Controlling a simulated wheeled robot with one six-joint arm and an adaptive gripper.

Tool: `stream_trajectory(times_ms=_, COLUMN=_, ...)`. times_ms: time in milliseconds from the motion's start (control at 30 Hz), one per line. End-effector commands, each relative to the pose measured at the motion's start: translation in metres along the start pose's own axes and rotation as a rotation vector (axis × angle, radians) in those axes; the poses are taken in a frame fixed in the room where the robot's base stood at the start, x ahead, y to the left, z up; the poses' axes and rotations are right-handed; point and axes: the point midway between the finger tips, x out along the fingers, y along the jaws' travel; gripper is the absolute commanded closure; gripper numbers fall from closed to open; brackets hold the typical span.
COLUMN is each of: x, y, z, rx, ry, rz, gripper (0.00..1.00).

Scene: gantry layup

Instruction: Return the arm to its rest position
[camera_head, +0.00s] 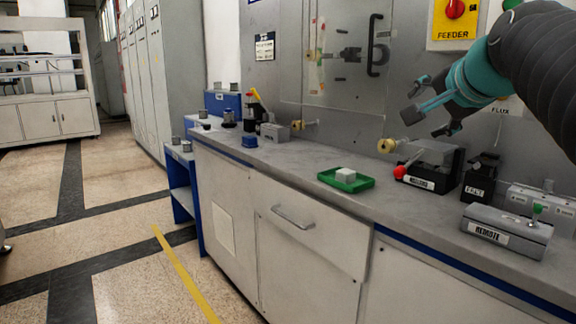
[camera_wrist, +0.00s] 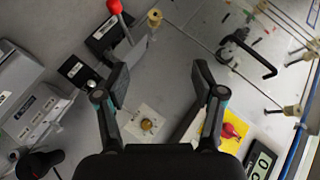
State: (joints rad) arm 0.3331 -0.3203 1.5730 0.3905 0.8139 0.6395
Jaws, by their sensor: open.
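My gripper (camera_head: 432,108) is at the upper right in the head view, raised above the counter and in front of the grey back panel. Its fingers point to the left and are spread apart. In the wrist view my gripper (camera_wrist: 160,88) shows its two fingers wide apart with nothing between them. Its fingers are clear of the counter and of the objects on it. My arm reaches in from the right edge in the head view.
Below stand a red-knobbed lever (camera_head: 401,172), a REMOTE box (camera_head: 507,230) and a green tray (camera_head: 345,180) holding a white block. A yellow FEEDER plate (camera_head: 457,22) with a red knob is on the panel. The counter's middle left has free room.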

Motion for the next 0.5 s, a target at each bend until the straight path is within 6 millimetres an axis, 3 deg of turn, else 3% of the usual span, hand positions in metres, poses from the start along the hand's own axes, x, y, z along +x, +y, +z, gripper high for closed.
stream_trajectory(times_ms=33, x=0.001, y=0.019, z=0.026, rx=-0.066, ry=-0.039, rz=0.035, gripper=0.31)
stream_trajectory(times_ms=200, x=0.000, y=0.094, z=0.106, rx=-0.321, ry=-0.173, rz=0.148, gripper=0.31)
stream_trajectory(times_ms=500, x=-0.020, y=0.238, z=0.228, rx=-0.777, ry=-0.435, rz=0.279, gripper=0.31)
